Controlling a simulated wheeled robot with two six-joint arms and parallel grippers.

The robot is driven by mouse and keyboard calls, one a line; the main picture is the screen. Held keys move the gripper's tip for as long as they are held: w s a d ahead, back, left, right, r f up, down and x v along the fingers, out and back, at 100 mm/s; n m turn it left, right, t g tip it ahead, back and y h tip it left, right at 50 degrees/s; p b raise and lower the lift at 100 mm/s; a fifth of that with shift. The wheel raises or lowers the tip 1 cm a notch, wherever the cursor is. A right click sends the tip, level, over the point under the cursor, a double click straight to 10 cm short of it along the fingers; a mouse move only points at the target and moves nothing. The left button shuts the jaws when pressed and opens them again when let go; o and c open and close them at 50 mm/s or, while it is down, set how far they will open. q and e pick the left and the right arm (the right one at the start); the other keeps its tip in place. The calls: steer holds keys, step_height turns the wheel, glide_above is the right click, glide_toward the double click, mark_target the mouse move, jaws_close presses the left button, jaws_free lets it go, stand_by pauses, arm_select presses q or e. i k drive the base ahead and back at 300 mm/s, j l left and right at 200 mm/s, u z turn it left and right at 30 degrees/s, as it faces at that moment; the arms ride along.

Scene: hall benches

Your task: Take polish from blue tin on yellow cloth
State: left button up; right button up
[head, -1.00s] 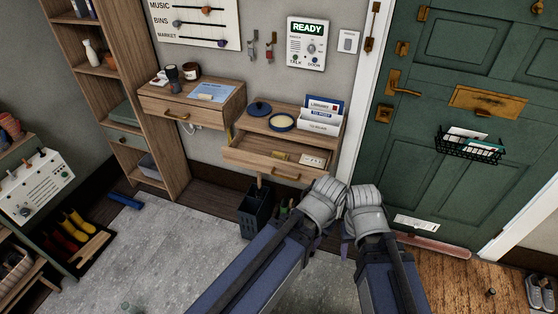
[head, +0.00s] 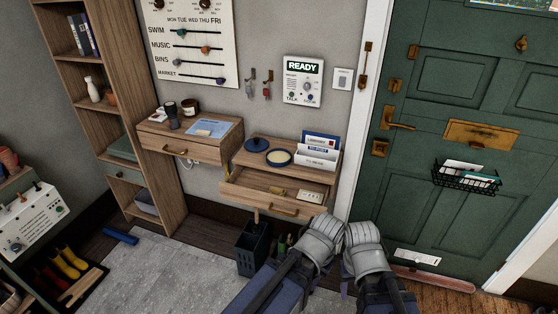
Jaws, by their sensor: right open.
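The open round blue tin (head: 278,158), with pale polish inside, sits on the right wall shelf. Its blue lid (head: 257,145) lies behind it to the left. A small yellow piece (head: 227,168) shows at the shelf's left end; I cannot tell whether it is the cloth. Another small yellowish item (head: 278,190) lies in the open drawer. My right gripper (head: 346,279) is open, low in front of the shelf, apart from the tin and mostly hidden by my arm. My left gripper is hidden behind my left arm.
The drawer (head: 283,209) under the shelf stands pulled out. A white letter holder (head: 317,157) stands right of the tin. A left shelf (head: 191,143) holds a blue sheet and jars. A dark bin (head: 252,247) stands on the floor below. The green door (head: 455,215) is at right.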

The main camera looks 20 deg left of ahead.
mark_target(273, 190)
steer(key=i+j, duration=0.3)
steer(key=i, duration=0.2)
steer(key=i+j, duration=0.3)
steer(key=i, duration=0.2)
